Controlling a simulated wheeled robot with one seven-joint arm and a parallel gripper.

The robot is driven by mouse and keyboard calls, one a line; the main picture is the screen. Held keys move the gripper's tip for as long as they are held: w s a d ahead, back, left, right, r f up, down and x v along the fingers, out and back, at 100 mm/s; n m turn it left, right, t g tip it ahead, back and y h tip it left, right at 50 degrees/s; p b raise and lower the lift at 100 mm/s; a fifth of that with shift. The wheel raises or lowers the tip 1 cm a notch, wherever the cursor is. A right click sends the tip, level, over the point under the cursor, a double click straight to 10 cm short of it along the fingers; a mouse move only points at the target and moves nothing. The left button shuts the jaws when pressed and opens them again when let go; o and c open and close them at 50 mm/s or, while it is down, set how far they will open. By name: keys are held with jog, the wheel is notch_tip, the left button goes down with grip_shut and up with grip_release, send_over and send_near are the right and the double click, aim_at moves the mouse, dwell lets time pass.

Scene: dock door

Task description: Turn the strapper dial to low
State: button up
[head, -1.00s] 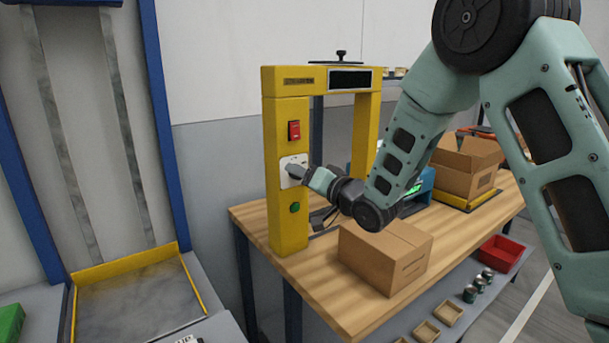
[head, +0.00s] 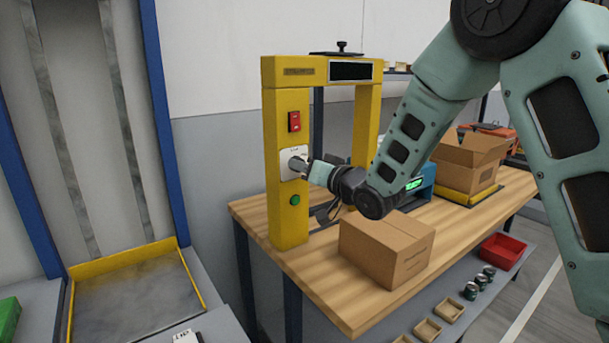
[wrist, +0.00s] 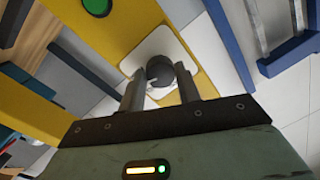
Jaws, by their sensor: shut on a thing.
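The strapper is a yellow arch (head: 288,225) standing on the bench. Its dial is a dark round knob (wrist: 158,69) on a white plate, which shows in the head view (head: 291,154) on the left post. My gripper (head: 299,166) reaches the plate from the right. In the wrist view its two grey fingers (wrist: 160,88) stand on either side of the knob and are shut on it. A small light mark shows at the knob's near edge. The fingers hide most of the dial in the head view, and I cannot read its setting.
A red switch (head: 294,121) is above the plate and a green button (head: 295,200) below it. A closed carton (head: 385,250) stands on the bench under my forearm. An open carton (head: 467,163) stands farther back. A blue-framed door (head: 160,120) is at left.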

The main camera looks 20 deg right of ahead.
jog(key=n+h+b, duration=0.1)
jog(key=n+b, duration=0.5)
jog(key=b, duration=0.2)
jog(key=n+h+b, duration=0.1)
jog(key=n+b, duration=0.6)
jog(key=b, duration=0.2)
jog(key=n+b, duration=0.6)
jog(key=b, duration=0.3)
jog(key=shift+a+n+h, duration=0.15)
jog(key=shift+n+h, duration=0.25)
jog(key=shift+r, duration=0.15)
jog(key=o, duration=1)
